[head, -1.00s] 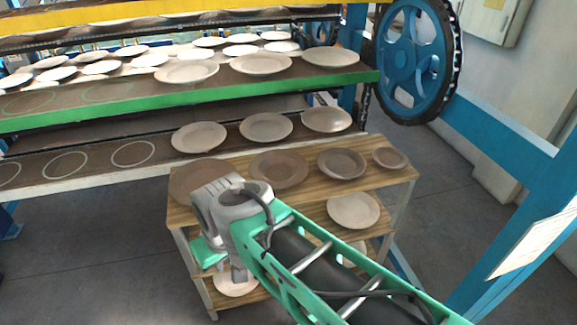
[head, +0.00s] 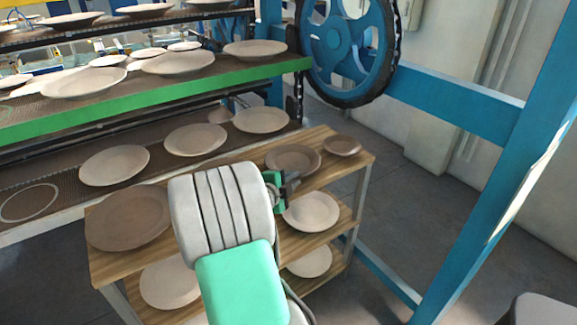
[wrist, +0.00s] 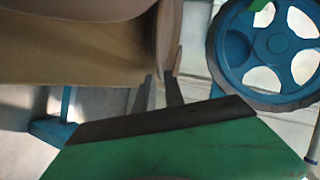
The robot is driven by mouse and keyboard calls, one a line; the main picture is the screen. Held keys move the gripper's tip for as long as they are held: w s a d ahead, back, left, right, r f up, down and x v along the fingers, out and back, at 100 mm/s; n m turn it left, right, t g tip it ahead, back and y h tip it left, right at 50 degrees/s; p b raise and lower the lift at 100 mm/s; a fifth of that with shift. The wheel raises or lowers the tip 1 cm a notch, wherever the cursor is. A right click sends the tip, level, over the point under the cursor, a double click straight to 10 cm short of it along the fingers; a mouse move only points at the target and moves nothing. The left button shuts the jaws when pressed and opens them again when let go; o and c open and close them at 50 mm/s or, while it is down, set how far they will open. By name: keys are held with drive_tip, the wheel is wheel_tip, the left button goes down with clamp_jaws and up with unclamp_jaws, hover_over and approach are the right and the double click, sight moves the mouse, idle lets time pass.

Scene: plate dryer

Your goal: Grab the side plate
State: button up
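Brown plates of differing size rest on the wooden rack's top shelf: a large one (head: 128,219) at left, a mid-sized one (head: 291,155) further right, and a small one (head: 342,146) at the far right corner. I cannot tell for certain which is the side plate. My gripper (head: 288,184) is at the front edge of the top shelf, just in front of the mid-sized plate. In the wrist view my gripper (wrist: 163,84) shows two dark fingers with a gap, close to a brown plate's rim (wrist: 167,35). Contact with it is unclear.
The wooden rack (head: 240,152) has lower shelves with pale plates (head: 311,211). Behind it runs the dryer with a green rail (head: 140,108) and rows of pale plates. A blue wheel (head: 345,45) and blue frame beams stand at right. Floor is open right of the rack.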

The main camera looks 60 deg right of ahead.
sight(300, 176)
drive_tip(key=x, duration=0.5)
drive_tip(key=shift+f+p, duration=0.1)
drive_tip(key=shift+p, duration=0.2)
drive_tip(key=shift+c, duration=0.3)
clamp_jaws()
idle(0.6)
idle(0.3)
